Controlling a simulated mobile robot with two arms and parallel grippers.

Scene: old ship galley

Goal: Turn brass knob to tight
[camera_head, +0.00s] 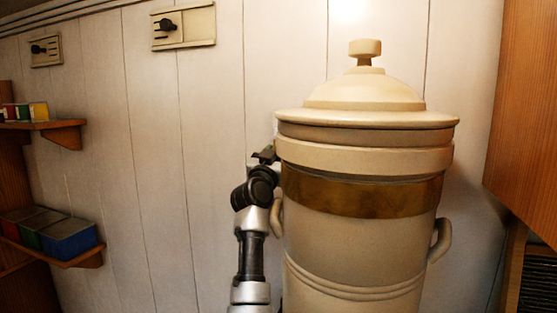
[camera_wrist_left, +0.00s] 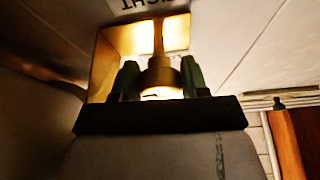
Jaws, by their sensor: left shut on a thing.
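The brass knob (camera_wrist_left: 160,73) shows in the left wrist view, with a narrow stem or bar extending up from it. Behind it is a bright brass-coloured square plate or recess (camera_wrist_left: 107,55). Upside-down dark letters (camera_wrist_left: 140,4), cut off by the top edge, stand above it. My left gripper (camera_wrist_left: 159,80) has a finger on each side of the knob and is shut on it. In the head view my left gripper (camera_head: 266,154) is beside the big urn, its tip partly hidden; the knob is not visible there. My right gripper is not in view.
A large cream lidded urn (camera_head: 355,250) with a brass band fills the right centre, close to my left arm. A wooden cabinet (camera_head: 525,110) is at right. Shelves (camera_head: 60,132) with coloured boxes are at left. Two slotted wall plates (camera_head: 203,28) hang on the panelled wall.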

